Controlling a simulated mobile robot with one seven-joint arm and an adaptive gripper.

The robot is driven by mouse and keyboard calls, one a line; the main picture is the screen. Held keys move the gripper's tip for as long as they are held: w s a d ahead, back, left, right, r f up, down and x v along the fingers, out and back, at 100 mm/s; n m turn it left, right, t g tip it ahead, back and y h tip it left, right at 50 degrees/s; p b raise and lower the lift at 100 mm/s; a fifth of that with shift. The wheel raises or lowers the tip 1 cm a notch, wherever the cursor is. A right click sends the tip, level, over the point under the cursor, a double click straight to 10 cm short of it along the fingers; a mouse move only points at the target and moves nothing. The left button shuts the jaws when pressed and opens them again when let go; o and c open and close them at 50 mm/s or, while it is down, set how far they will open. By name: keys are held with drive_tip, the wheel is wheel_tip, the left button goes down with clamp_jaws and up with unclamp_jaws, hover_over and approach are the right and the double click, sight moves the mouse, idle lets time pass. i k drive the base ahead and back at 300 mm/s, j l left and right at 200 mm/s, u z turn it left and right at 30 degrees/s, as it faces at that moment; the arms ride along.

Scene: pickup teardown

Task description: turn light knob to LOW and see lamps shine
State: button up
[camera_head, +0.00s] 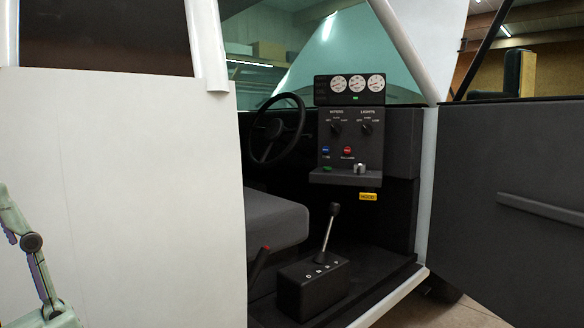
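The light knob (366,129) is a small black knob under the "LIGHTS" heading on the right of the dark dashboard panel (348,152). Small labels surround it; they are hard to read, and I cannot tell which one its pointer faces. No lamps of the vehicle show in this view. Part of my pale green arm (32,242) shows at the far left edge, outside the cab and well away from the knob. My gripper is not in view.
A wiper knob (336,129) sits left of the light knob; blue (325,150) and red (348,151) buttons lie below. The steering wheel (277,130), seat (265,217) and shift lever (331,228) flank the panel. The open door (515,200) stands right; a white body panel (155,190) fills the left.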

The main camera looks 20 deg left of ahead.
sight(367, 129)
drive_tip(key=i+z, duration=0.15)
drive_tip(key=i, duration=0.4)
drive_tip(key=i+z, duration=0.2)
drive_tip(key=i, duration=0.35)
drive_tip(key=i+j+z, duration=0.15)
drive_tip(key=i, duration=0.35)
drive_tip(key=i+j+z, duration=0.15)
drive_tip(key=i, duration=0.4)
drive_tip(key=i+j+z, duration=0.2)
drive_tip(key=i, duration=0.3)
drive_tip(key=j, duration=0.1)
